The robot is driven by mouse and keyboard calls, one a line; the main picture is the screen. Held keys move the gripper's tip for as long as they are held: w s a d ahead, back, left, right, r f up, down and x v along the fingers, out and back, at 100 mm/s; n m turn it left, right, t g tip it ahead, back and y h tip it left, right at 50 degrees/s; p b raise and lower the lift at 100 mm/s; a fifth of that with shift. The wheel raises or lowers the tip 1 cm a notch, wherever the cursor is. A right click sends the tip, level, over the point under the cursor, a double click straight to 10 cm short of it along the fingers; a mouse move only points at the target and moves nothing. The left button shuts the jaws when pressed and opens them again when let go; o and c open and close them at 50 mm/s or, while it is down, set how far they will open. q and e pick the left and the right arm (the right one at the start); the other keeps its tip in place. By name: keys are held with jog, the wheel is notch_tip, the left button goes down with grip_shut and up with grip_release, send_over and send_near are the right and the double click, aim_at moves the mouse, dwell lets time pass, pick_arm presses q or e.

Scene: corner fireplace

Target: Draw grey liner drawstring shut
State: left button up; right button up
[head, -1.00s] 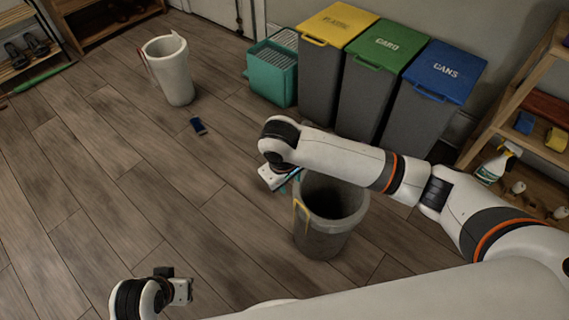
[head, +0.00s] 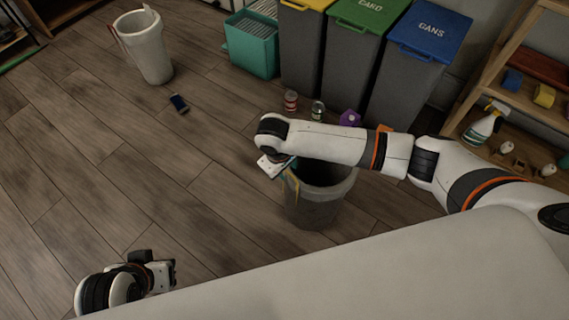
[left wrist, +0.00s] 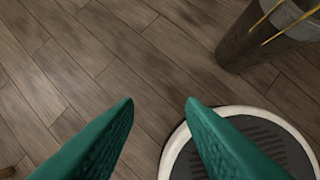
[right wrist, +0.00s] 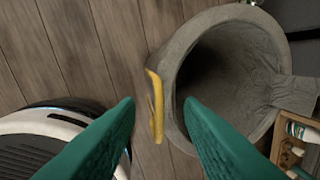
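The grey bin with its grey liner (head: 319,201) stands on the floor below my right forearm. A yellow drawstring (head: 292,184) hangs at its left rim. In the right wrist view the liner's mouth (right wrist: 225,75) is wide open, and the yellow drawstring loop (right wrist: 155,105) stands out from the rim between my fingertips. My right gripper (right wrist: 160,103) is open around that loop, apart from it as far as I can see. My left gripper (left wrist: 160,102) is open and empty over the floor, with the bin (left wrist: 262,38) at the upper right of the left wrist view.
A white bin (head: 146,48) stands at upper left, with a dark phone-like object (head: 179,103) on the floor. A teal crate (head: 252,48), grey lidded bins (head: 345,62), small jars (head: 291,100) and a purple object (head: 350,118) are behind. A wooden shelf (head: 530,115) is at right.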

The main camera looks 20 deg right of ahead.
jog(key=shift+f, duration=0.15)
jog(key=shift+c, duration=0.5)
grip_shut()
